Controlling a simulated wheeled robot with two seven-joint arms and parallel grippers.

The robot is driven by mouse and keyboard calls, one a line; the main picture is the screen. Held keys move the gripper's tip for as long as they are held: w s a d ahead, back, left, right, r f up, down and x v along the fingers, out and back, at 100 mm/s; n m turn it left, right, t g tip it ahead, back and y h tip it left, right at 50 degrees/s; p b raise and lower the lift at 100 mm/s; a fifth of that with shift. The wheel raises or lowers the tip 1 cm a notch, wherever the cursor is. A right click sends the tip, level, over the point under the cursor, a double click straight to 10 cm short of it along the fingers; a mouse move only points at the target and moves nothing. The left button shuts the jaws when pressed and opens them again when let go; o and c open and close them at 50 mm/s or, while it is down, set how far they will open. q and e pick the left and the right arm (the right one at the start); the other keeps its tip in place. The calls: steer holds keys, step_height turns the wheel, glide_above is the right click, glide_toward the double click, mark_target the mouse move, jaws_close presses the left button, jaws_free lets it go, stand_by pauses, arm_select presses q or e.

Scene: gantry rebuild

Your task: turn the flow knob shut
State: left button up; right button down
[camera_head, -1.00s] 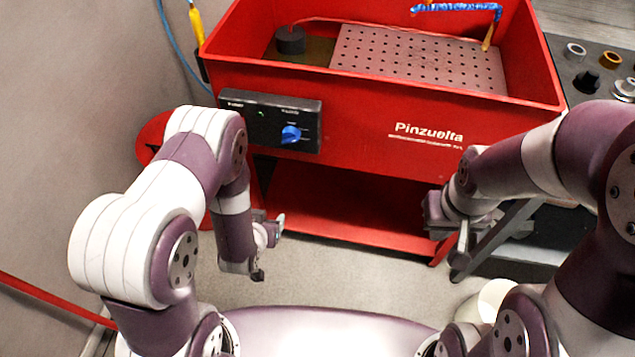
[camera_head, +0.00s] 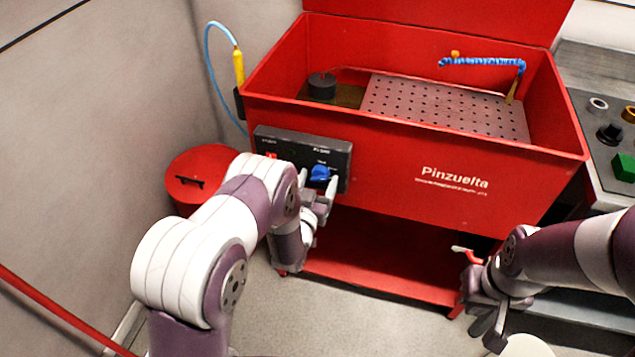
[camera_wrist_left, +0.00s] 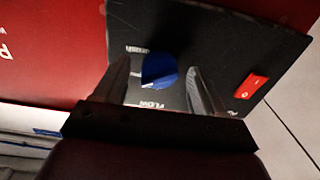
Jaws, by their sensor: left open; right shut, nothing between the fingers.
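The blue flow knob (camera_head: 320,173) sits on the dark control panel (camera_head: 290,149) on the front of the red washer. In the left wrist view the knob (camera_wrist_left: 159,70) shows between the fingers, with the word FLOW printed beside it. My left gripper (camera_head: 318,187) is open at the panel. Its fingers (camera_wrist_left: 160,85) stand on either side of the knob, with gaps; I cannot tell how far they reach past it. My right gripper (camera_head: 488,320) is shut and empty, low at the right, away from the panel.
A red switch (camera_wrist_left: 251,86) is on the same panel, beside the left fingers. The red washer basin (camera_head: 450,165) holds a perforated tray (camera_head: 440,108). A red lidded bin (camera_head: 200,170) stands at the left. A side bench with knobs (camera_head: 610,150) is at the right.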

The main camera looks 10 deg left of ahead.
arm_select(q)
steer(key=shift+w, duration=0.15)
steer(key=c, duration=1)
steer(key=shift+c, duration=0.2)
steer(key=shift+n, duration=0.3)
steer(key=n+b, duration=0.1)
steer(key=n, duration=0.4)
steer(key=shift+n, duration=0.3)
steer(key=n, duration=0.5)
steer(key=shift+n, duration=0.3)
steer(key=shift+d, duration=0.1)
steer(key=o, duration=1)
